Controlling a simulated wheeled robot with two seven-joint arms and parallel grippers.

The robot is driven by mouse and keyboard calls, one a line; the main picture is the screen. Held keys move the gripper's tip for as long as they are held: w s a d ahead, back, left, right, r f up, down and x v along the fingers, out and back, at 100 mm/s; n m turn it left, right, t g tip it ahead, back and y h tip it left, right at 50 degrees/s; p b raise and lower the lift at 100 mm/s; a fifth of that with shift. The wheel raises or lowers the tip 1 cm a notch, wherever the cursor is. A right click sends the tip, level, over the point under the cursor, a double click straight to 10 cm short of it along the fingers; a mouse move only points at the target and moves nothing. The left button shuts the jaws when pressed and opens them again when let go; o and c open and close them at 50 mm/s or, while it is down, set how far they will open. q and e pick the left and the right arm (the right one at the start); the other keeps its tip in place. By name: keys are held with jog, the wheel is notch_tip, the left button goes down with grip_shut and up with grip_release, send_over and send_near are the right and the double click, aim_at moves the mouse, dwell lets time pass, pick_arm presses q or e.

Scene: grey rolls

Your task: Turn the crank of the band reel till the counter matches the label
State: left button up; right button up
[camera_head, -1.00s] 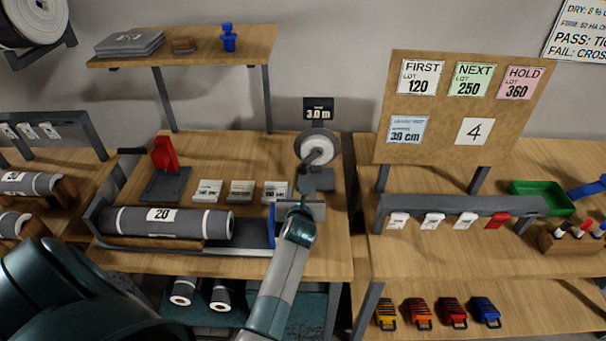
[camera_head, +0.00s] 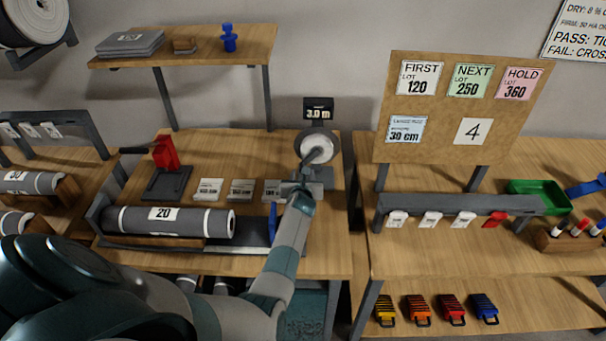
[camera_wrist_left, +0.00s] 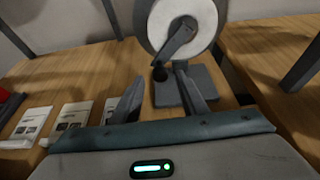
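The band reel (camera_head: 318,147) is a white disc on a dark grey stand at the back of the middle bench. Its counter (camera_head: 319,113) reads 3.0 m. In the left wrist view the reel (camera_wrist_left: 182,15) is straight ahead, with its grey crank (camera_wrist_left: 180,40) angled down-left to a dark knob (camera_wrist_left: 160,74). My left gripper (camera_head: 304,178) is just in front of and below the reel. In the wrist view its fingers (camera_wrist_left: 162,98) are apart and empty, with the knob beyond them, seen through the gap. My right gripper is not in view.
A grey roll marked 20 (camera_head: 165,220) lies at the bench's front left. A board (camera_head: 450,110) with lot labels, a 39 cm card and a 4 card stands right.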

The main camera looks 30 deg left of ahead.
pick_arm(q)
jog(key=shift+x, duration=0.8)
grip_shut()
